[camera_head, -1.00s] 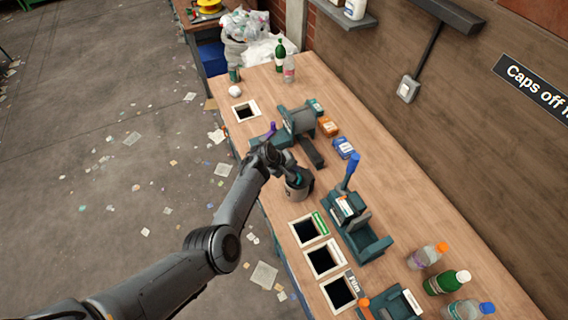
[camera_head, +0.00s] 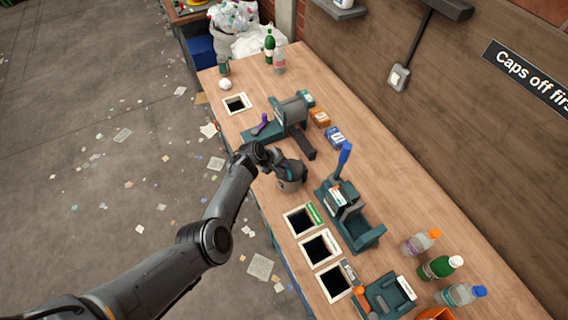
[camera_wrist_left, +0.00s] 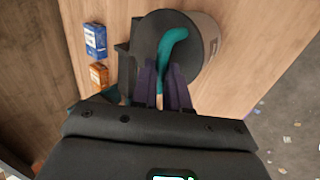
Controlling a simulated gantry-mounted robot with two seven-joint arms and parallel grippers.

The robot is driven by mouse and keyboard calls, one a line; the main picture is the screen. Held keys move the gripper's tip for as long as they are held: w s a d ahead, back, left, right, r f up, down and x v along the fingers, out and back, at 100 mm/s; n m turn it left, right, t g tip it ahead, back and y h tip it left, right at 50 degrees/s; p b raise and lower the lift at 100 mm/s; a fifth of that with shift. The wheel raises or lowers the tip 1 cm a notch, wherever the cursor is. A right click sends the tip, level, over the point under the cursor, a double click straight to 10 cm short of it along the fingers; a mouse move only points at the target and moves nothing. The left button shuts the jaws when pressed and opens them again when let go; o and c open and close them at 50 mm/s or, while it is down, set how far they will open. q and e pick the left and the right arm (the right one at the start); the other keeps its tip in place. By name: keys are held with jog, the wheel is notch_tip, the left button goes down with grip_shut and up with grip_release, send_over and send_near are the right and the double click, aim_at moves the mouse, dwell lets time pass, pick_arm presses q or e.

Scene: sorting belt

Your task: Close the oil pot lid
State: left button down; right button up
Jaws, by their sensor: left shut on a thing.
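The oil pot (camera_head: 291,185) is a grey pot on the bench near its left edge. Its dark round lid (camera_head: 291,168) lies over the top of the pot; whether it sits fully flat I cannot tell. In the left wrist view the lid (camera_wrist_left: 205,50) covers the mouth of the pot body (camera_wrist_left: 209,25), and a curved teal handle (camera_wrist_left: 176,40) stands on it. My left gripper (camera_head: 272,157) is beside the lid. In the left wrist view its purple fingers (camera_wrist_left: 163,78) are shut on the end of the teal handle. My right gripper is out of view.
A teal and grey device with a purple lever (camera_head: 262,123) stands behind the pot. A teal stand with a blue handle (camera_head: 343,157) is to the right. Framed bench holes (camera_head: 303,220) lie in front.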

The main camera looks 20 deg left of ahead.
pick_arm(q)
jog(key=shift+s+a+f, duration=0.2)
jog(key=shift+s+f, duration=0.15)
jog(key=shift+f, duration=0.1)
jog(key=shift+s+a+f, duration=0.2)
jog(key=shift+s+f, duration=0.1)
jog(key=shift+f, duration=0.15)
jog(key=c, duration=1.6)
grip_release()
jog(key=o, duration=0.5)
jog(key=shift+s+a, duration=0.15)
jog(key=shift+s, duration=0.05)
jog(key=shift+r, duration=0.1)
jog(key=shift+w+d+r+p+v, duration=0.15)
jog(key=shift+p+v, duration=0.3)
jog(key=shift+v, duration=1.35)
jog(key=shift+w+r+p+v, duration=0.15)
jog(key=shift+p+v, duration=0.35)
jog(key=shift+v, duration=1.3)
jog(key=shift+w+d+r+p+v, duration=0.15)
jog(key=shift+p+v, duration=0.3)
jog(key=shift+v, duration=1.35)
jog(key=shift+f, duration=0.1)
